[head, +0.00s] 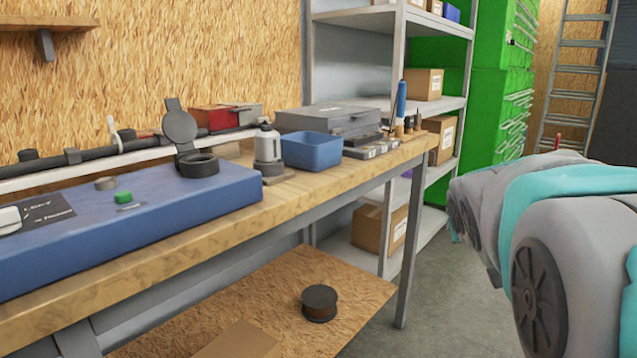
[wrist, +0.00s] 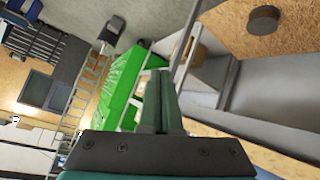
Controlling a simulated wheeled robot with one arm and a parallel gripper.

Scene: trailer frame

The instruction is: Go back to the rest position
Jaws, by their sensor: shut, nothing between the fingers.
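My gripper (wrist: 160,74) shows in the wrist view, its two fingers together and nothing between them. It is in free air, apart from the bench and shelves. In the head view my arm fills the right side, beside the workbench (head: 270,208); the gripper itself cannot be made out there.
The workbench carries a blue case (head: 90,235), a blue bin (head: 312,150) and a grey toolbox (head: 330,121). A spool (head: 319,303) lies on its lower shelf. Behind stand a metal shelf with boxes, green cabinets (head: 487,80) and a ladder (head: 580,70). The floor (head: 440,300) right of the bench is clear.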

